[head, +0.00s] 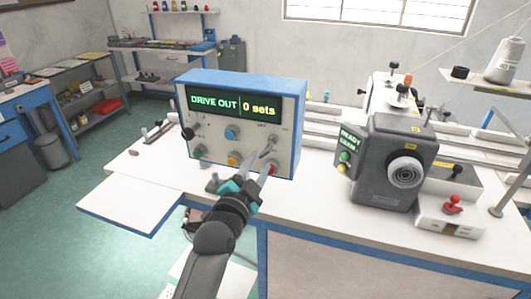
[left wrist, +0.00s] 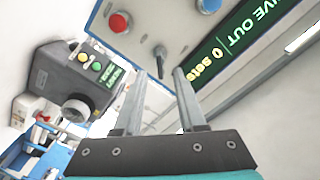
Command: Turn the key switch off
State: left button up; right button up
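The blue-framed control box (head: 243,81) stands on the white table, and its display reads "DRIVE OUT" and "0 sets". A small dark key switch (head: 272,139) sits at the upper right of its panel, beside an "OFF" mark. In the left wrist view the key (left wrist: 160,54) sticks out from the panel, just beyond the fingertips and between them. My left gripper (head: 264,160) is in front of the panel's right side. In the left wrist view its two fingers (left wrist: 160,76) are apart with nothing between them. No contact with the key can be made out. My right gripper is not in view.
The panel also has a blue button (head: 231,132), a yellow button (head: 234,159), a red button (head: 271,169) and a black knob (head: 187,133). A grey machine (head: 382,165) stands to the right. The white table (head: 310,218) is bare in front.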

aim_at(264, 155)
pick_arm(q)
jog(key=shift+x, duration=2.85)
grip_shut()
